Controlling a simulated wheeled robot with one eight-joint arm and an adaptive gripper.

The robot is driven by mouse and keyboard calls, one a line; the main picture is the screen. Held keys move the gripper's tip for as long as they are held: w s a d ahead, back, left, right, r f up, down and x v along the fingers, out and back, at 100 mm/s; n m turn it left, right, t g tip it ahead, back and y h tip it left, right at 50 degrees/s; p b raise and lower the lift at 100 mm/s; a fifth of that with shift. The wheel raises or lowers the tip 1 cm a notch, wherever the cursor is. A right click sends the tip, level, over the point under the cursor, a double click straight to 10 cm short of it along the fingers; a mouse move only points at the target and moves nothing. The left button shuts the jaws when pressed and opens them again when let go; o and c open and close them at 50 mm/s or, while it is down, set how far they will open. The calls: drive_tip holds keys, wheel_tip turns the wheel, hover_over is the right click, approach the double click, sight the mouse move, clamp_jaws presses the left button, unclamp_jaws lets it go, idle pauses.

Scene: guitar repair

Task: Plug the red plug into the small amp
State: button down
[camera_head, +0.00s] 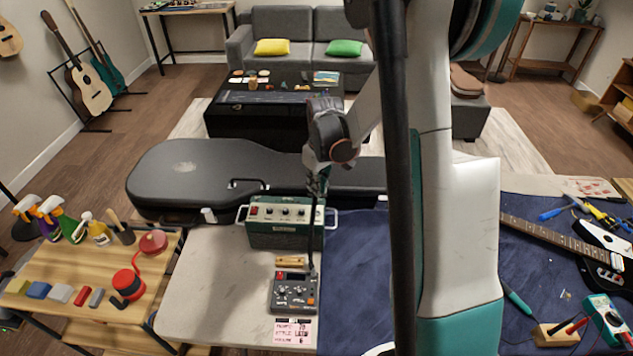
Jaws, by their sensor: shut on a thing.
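The small amp (285,237) is a green box with a pale control panel, standing at the back of the light worktop. My gripper (317,186) is above the amp's right end, pointing down, and looks apart from it. It is shut on the upper end of a thin dark cable (311,232). The cable hangs past the amp's right side to the dark effects pedal (293,292) in front. I cannot make out a red plug at the fingertips; the held end is too small and dark to tell its colour.
A black guitar case (208,172) lies behind the amp. A small wooden-coloured piece (290,262) lies between amp and pedal. A printed card (296,332) is at the front. A blue mat (353,262) is to the right. The worktop left of the pedal is clear.

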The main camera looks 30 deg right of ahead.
sight(318, 215)
drive_tip(key=shift+d+f, duration=0.15)
drive_tip(key=shift+f, duration=0.1)
drive_tip(key=shift+f+b, duration=1.25)
drive_tip(key=shift+f, duration=0.7)
drive_tip(key=shift+f+b, duration=0.95)
drive_tip(key=shift+f, duration=0.15)
drive_tip(key=shift+f+b, duration=1.15)
drive_tip(key=shift+b, duration=0.25)
drive_tip(key=c, duration=1.6)
unclamp_jaws()
drive_tip(key=shift+c, duration=0.2)
drive_tip(key=shift+o, duration=0.4)
drive_tip(key=o, duration=0.3)
drive_tip(key=shift+o, duration=0.2)
